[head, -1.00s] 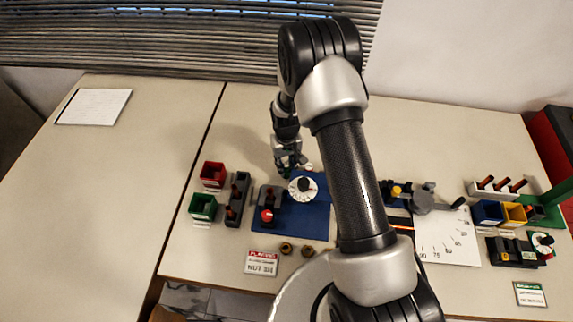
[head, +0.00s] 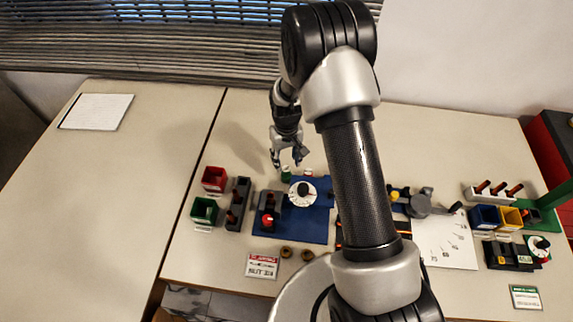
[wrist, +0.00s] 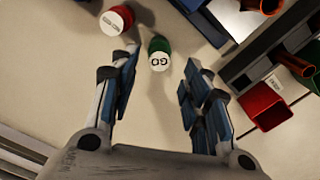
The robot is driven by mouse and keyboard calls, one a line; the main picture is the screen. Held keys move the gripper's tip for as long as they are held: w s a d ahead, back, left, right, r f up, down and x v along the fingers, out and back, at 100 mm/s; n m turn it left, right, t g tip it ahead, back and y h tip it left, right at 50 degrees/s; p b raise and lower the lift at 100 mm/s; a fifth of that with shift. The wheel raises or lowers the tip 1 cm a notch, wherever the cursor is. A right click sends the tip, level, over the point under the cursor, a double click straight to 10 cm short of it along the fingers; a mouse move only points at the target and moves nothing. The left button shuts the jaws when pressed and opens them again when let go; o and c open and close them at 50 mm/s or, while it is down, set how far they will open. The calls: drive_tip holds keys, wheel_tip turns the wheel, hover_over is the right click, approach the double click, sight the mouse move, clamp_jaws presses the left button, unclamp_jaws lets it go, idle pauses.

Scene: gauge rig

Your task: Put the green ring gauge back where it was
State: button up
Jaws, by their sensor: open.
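The green gauge (head: 286,174) stands on the bare table just left of the blue plate's back edge. In the wrist view it shows as a green body with a white cap marked GO (wrist: 159,54). My gripper (head: 287,163) is open and empty above it. In the wrist view, the gauge appears between and just beyond the spread fingertips (wrist: 160,70), with clear gaps on both sides. A red gauge with a white marked cap (wrist: 115,20) stands close by, and it shows in the head view (head: 308,173) too.
The blue plate (head: 318,226) carries a white dial (head: 302,193). A red bin (head: 214,179), a green bin (head: 204,211) and a dark grey rack (head: 238,203) stand to its left. The table behind is clear. My arm hides part of the middle.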

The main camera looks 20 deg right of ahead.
wheel_tip(320, 180, up, 5)
wheel_tip(320, 180, up, 11)
drive_tip(key=t, duration=0.1)
hover_over(286, 170)
drive_tip(key=s, duration=0.2)
drive_tip(key=s+r+t, duration=0.1)
drive_tip(key=s+r, duration=0.5)
drive_tip(key=r, duration=0.5)
drive_tip(key=s+r+t, duration=0.1)
drive_tip(key=s+r, duration=0.1)
drive_tip(key=s, duration=0.4)
drive_tip(key=s+r, duration=0.3)
drive_tip(key=s, duration=0.4)
drive_tip(key=s+r+m+t, duration=0.1)
drive_tip(key=s+r, duration=0.2)
drive_tip(key=s, duration=0.3)
drive_tip(key=shift+s+d+t+p, duration=0.15)
drive_tip(key=shift+s+t+p, duration=0.2)
drive_tip(key=shift+p, duration=0.1)
